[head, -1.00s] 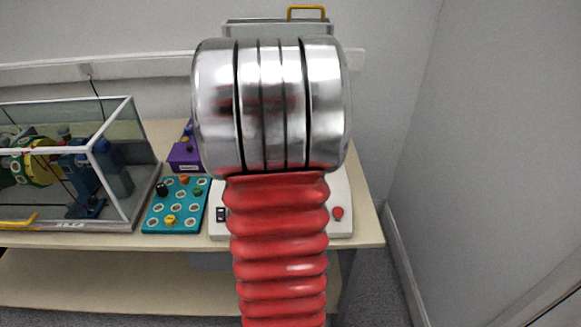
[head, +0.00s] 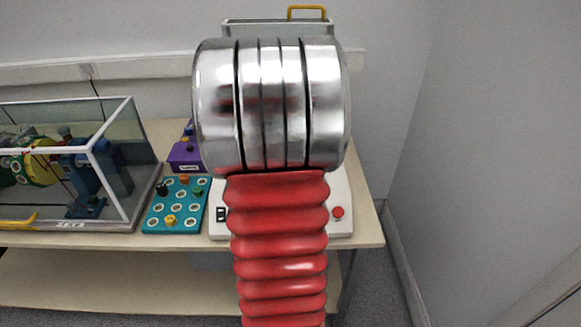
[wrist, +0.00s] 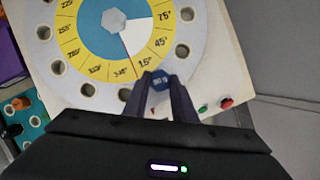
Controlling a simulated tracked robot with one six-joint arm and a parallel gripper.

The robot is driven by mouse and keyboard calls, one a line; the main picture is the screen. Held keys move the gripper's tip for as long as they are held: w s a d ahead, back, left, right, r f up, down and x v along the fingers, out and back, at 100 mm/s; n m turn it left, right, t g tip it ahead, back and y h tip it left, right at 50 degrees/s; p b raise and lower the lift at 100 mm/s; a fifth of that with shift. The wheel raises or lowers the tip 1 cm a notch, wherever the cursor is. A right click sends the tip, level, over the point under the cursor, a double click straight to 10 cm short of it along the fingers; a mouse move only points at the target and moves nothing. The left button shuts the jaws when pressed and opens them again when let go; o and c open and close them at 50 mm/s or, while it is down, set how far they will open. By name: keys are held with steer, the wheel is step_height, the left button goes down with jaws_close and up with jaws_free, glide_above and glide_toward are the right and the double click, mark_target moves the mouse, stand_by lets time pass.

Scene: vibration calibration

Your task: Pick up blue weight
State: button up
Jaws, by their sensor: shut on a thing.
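The blue weight (wrist: 160,78) is a small dark blue piece with pale marks on its top. In the wrist view it sits between the tips of my gripper (wrist: 161,84), which is shut on it. It lines up with the ring of holes on the white disc (wrist: 67,70), near the 15° mark. I cannot tell whether it is in a hole or held just above one. In the head view my arm hides the gripper, the weight and the disc.
The teal tray (head: 152,222) holds a few coloured weights left of the white unit (head: 345,190), which has a red button (head: 338,212). A purple box (head: 183,155) stands behind the tray. A clear-walled case (head: 133,165) with machinery is at left. A wall bounds the right.

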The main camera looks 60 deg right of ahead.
steer(key=c, duration=0.3)
step_height(320, 180, up, 10)
stand_by(0.7)
steer(key=shift+w, duration=0.1)
stand_by(0.4)
